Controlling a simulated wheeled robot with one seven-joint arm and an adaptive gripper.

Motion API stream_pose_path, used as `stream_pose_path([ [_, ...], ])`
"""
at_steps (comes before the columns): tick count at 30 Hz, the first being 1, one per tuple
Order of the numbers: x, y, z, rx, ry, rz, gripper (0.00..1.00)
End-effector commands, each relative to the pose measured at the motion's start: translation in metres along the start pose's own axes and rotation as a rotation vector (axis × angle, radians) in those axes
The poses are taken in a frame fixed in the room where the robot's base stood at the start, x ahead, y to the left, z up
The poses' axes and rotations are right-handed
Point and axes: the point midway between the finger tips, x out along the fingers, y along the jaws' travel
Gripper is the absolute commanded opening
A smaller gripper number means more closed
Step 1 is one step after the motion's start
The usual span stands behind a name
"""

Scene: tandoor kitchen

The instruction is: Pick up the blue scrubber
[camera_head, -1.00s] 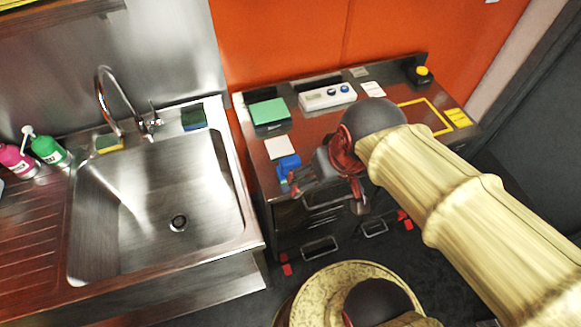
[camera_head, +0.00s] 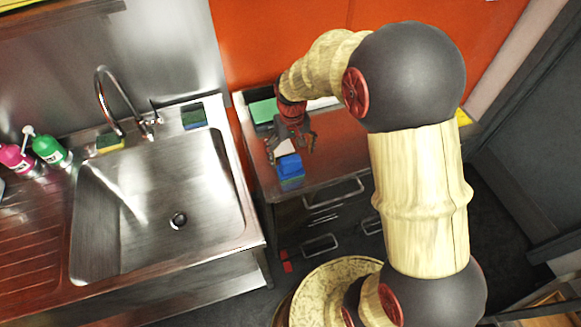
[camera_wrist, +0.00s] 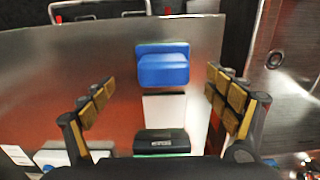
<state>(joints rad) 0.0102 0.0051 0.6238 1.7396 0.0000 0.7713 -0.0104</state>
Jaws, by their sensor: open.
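The blue scrubber (camera_head: 290,166) lies near the front left of the steel-topped cabinet (camera_head: 335,165), right of the sink. In the wrist view the blue scrubber (camera_wrist: 162,68) is a rounded blue block, upper centre. My gripper (camera_head: 291,150) is open just behind and above it in the head view. In the wrist view my gripper (camera_wrist: 160,80) has its two padded fingers apart, one on each side of the scrubber's line, with nothing between them held. I cannot tell the exact height gap.
A white square (camera_wrist: 164,110) and a dark box with green top (camera_head: 263,111) lie behind the scrubber. The sink (camera_head: 160,200) is left, with a blue-green sponge (camera_head: 193,116) and a yellow-green sponge (camera_head: 110,142) on its back edge. Green (camera_head: 49,149) and pink bottles stand far left.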

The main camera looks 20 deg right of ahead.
Motion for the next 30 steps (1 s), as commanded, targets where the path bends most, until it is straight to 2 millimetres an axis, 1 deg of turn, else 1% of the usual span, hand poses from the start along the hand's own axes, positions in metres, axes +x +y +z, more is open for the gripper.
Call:
stream_pose_path([
  [1, 0.008, 0.000, 0.002, 0.000, -0.005, 0.000, 0.88],
  [3, 0.015, 0.000, 0.001, 0.000, -0.003, 0.000, 0.88],
  [8, 0.025, -0.001, 0.003, 0.000, -0.003, 0.000, 0.88],
  [15, 0.059, -0.005, 0.006, 0.000, -0.004, 0.000, 0.88],
  [18, 0.069, -0.005, 0.006, 0.000, -0.004, 0.000, 0.88],
  [25, 0.070, -0.005, 0.005, 0.000, -0.001, 0.000, 0.88],
  [30, 0.070, -0.005, 0.005, 0.000, -0.002, 0.000, 0.79],
])
